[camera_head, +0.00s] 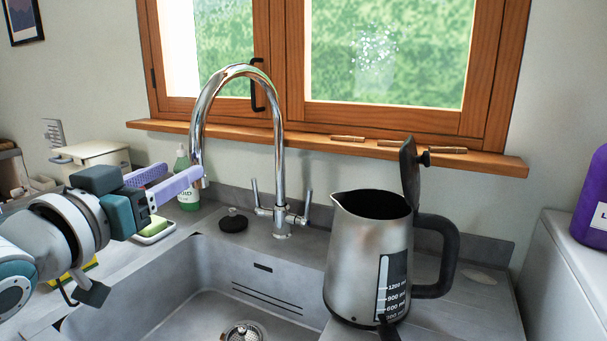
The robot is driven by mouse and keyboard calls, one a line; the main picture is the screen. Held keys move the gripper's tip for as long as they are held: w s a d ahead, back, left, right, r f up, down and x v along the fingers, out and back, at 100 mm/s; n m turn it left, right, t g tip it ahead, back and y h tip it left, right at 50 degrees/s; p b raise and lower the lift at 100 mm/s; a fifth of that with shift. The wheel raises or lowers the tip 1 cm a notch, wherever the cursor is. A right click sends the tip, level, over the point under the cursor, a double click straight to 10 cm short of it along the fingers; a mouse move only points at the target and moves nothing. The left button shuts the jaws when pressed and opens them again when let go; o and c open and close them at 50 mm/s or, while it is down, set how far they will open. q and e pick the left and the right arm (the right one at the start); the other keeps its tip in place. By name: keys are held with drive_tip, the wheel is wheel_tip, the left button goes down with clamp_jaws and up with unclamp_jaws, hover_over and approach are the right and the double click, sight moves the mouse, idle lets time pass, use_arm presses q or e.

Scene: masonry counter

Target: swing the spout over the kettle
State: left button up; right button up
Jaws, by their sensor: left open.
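The chrome spout (240,71) arches up from the tap base and curves to the left, its open end pointing down over the left part of the sink. My left gripper (185,171) is open, with lavender fingers, just left of the spout's down-turned end. The nearer fingertip overlaps the spout end in the picture; I cannot tell whether they touch. The steel kettle (350,258) stands upright to the right of the tap, apart from the spout end. Its lid (409,175) is raised and its dark mouth is open. My right gripper is not in view.
Two tap handles (307,208) flank the tap base. The sink (205,315) lies in front. A green soap bottle (187,199), a sponge dish (155,236) and a black plug (233,222) are near the left gripper. The windowsill (487,162) runs behind.

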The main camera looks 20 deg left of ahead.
use_arm(q)
drive_tip(key=w+a, duration=0.1)
drive_tip(key=w, duration=0.8)
drive_tip(key=shift+w, duration=0.3)
drive_tip(key=shift+r, duration=0.1)
clamp_jaws()
idle(1.0)
